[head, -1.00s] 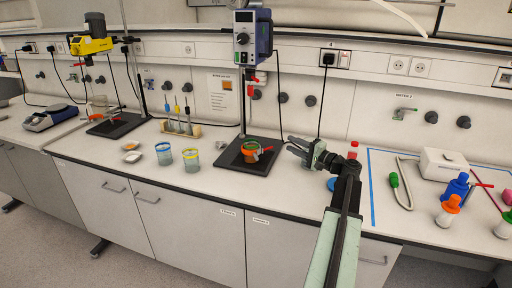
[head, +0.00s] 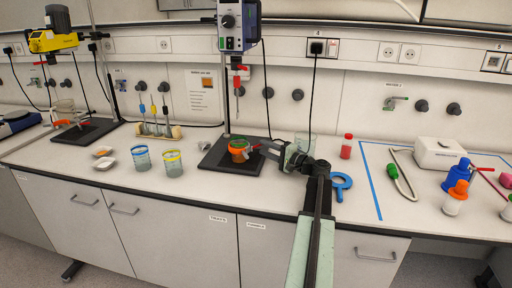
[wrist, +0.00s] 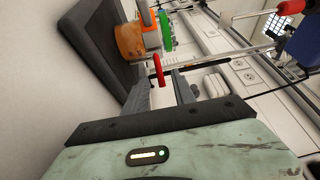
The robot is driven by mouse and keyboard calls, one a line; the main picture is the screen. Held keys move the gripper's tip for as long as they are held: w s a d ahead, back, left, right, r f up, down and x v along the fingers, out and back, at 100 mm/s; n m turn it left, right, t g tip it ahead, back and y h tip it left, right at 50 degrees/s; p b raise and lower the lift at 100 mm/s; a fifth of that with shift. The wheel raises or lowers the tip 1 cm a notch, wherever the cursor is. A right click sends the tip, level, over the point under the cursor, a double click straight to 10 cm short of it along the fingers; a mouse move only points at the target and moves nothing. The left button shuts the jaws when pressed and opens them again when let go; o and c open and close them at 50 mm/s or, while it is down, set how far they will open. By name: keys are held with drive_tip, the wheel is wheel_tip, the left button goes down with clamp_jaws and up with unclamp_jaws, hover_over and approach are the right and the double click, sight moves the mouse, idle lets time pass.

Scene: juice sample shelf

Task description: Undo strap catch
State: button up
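An orange strap (head: 236,157) wraps a green-rimmed beaker (head: 240,144) on the black stand base (head: 212,163). The strap's red catch lever (head: 255,148) sticks out to the right, towards my gripper (head: 266,149). In the wrist view the orange strap (wrist: 130,42) and green rim (wrist: 165,30) are at the top. The red lever (wrist: 158,69) shows between the tips of my gripper (wrist: 162,78). The fingers are apart, and I cannot tell whether either touches the lever.
The stirrer (head: 237,25) hangs above the beaker from the stand's rod. Two beakers with blue (head: 141,160) and yellow (head: 172,162) rims stand to the left. A blue ring-shaped tool (head: 341,184) and a red-capped bottle (head: 346,147) are to the right.

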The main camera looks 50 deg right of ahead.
sight(257, 146)
drive_tip(key=w, duration=0.4)
drive_tip(key=shift+a+r, duration=0.1)
drive_tip(key=shift+a, duration=0.2)
drive_tip(key=shift+s, duration=0.1)
